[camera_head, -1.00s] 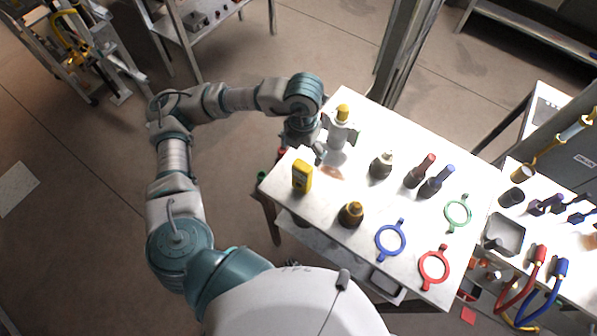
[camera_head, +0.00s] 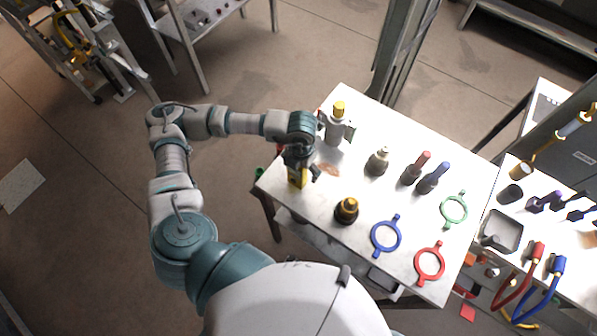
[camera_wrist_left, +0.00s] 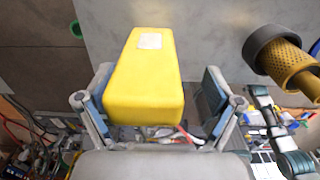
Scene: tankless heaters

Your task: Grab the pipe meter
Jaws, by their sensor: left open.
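The pipe meter looks to be the yellow box-shaped device (camera_head: 297,180) on the left part of the white table. My left gripper (camera_head: 301,166) is over it and hides part of it in the head view. In the left wrist view the yellow device (camera_wrist_left: 146,80) lies between the two open fingers of my left gripper (camera_wrist_left: 155,100). A gap shows between the device and the right finger; the left finger is very close to it, and I cannot tell whether they touch. My right gripper is not in view.
On the white table (camera_head: 330,225) a grey fitting with a yellow top (camera_head: 337,125) stands behind the gripper. A dark fitting with a yellow top (camera_head: 347,210) stands in front to the right. Farther right are blue (camera_head: 386,236), red (camera_head: 429,263) and green (camera_head: 454,209) rings.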

